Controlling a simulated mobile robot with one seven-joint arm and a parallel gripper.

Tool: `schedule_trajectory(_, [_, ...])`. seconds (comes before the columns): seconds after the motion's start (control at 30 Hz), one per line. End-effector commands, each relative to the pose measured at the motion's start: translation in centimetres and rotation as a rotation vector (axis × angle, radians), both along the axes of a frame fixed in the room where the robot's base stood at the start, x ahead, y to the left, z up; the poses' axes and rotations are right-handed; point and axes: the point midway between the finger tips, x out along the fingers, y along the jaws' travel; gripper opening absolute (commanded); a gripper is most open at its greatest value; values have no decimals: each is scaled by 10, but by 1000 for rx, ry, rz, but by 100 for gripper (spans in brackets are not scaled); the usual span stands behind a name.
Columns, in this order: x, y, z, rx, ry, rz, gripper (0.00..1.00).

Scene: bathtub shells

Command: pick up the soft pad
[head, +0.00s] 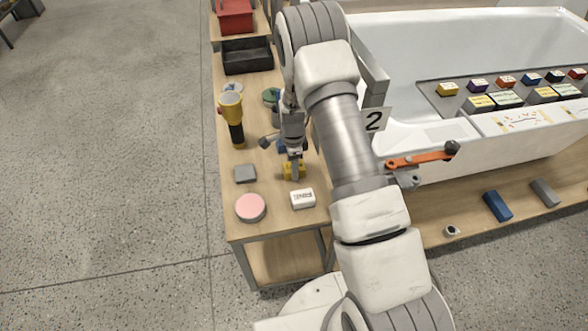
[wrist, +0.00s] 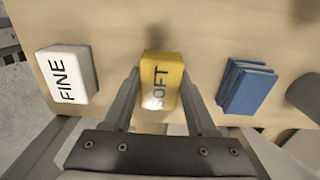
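The soft pad is a yellow block marked SOFT (wrist: 162,72), flat on the wooden bench in the wrist view. In the head view it is the yellow block (head: 287,171), partly hidden behind my gripper (head: 295,168). My gripper points down over it. In the wrist view the two fingers of my gripper (wrist: 161,75) are apart, one on each side of the pad, with a slight gap seeming to show at the tips. Whether the fingers touch the pad's sides is hard to tell.
A white block marked FINE (wrist: 68,74) lies left of the pad in the wrist view, and blue pads (wrist: 246,87) lie right. On the bench (head: 237,222) are a pink round (head: 250,208), a grey block (head: 245,173) and a yellow-black torch (head: 233,115). A white bathtub (head: 430,60) stands right.

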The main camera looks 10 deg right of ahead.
Motion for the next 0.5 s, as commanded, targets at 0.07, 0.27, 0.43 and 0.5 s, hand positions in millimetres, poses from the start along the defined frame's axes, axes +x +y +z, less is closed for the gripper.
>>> schedule_trajectory(0.07, [0, 0, 0, 0, 0, 0, 28])
schedule_trajectory(0.27, [0, 0, 0, 0, -1, 0, 2])
schedule_trajectory(0.43, [0, 0, 2, 0, -1, 0, 2])
schedule_trajectory(0.5, [1, 0, 6, 0, -2, 0, 2])
